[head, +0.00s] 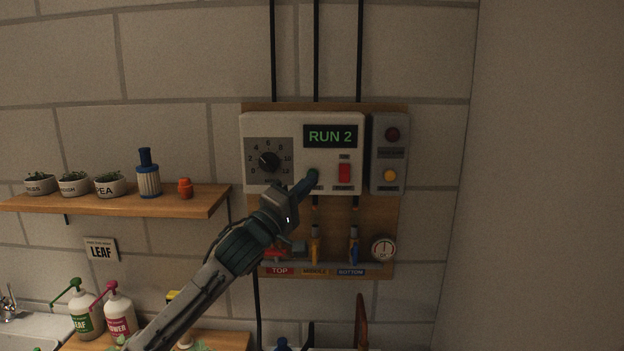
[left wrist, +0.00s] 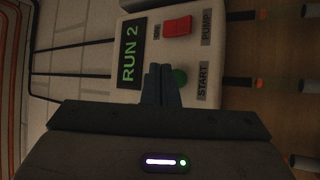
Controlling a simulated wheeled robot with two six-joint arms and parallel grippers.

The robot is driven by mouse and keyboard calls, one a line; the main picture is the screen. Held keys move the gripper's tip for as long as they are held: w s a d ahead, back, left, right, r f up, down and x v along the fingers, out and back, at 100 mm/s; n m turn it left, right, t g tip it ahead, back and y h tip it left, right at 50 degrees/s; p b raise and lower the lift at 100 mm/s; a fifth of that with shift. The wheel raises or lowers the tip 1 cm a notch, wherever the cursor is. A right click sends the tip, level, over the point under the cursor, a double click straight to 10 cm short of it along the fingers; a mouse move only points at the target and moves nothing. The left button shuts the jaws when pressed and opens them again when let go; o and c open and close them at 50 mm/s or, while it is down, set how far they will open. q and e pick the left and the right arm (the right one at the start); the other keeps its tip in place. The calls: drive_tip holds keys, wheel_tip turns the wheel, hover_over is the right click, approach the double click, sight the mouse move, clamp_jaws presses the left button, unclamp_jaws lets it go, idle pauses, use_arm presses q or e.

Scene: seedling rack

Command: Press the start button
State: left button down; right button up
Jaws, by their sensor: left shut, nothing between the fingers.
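A white control box (head: 323,118) hangs on a wooden board on the wall. Its display (head: 330,136) reads RUN 2 in green. In the left wrist view the green start button (left wrist: 180,76) shows beside the START label (left wrist: 202,81), partly hidden by my fingers. My left gripper (head: 311,176) is shut and empty, its tips at the button's place in the head view, where they cover it. In the left wrist view the fingertips (left wrist: 161,70) are right beside the visible green; I cannot tell whether they touch it. My right gripper is in neither view.
A red rocker switch (head: 344,173) is close to the right of my fingertips. A dial (head: 269,160) is at the left. A grey box (head: 389,155) with dark red and amber lamps adjoins. Labelled valves (head: 315,245) and a gauge (head: 383,249) are below. A shelf (head: 130,200) holds pots.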

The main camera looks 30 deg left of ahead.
use_arm(q)
drive_tip(key=shift+w+a+p, duration=0.6)
drive_tip(key=shift+w+a, duration=0.1)
drive_tip(key=shift+w, duration=0.35)
drive_tip(key=shift+s+d+f+b, duration=0.1)
drive_tip(key=shift+s+d+b, duration=0.15)
drive_tip(key=shift+b, duration=0.45)
drive_tip(key=shift+s, duration=0.1)
drive_tip(key=s+d+b, duration=0.2)
drive_tip(key=s+b, duration=0.1)
drive_tip(key=s+d+b, duration=0.1)
drive_tip(key=s+b, duration=0.1)
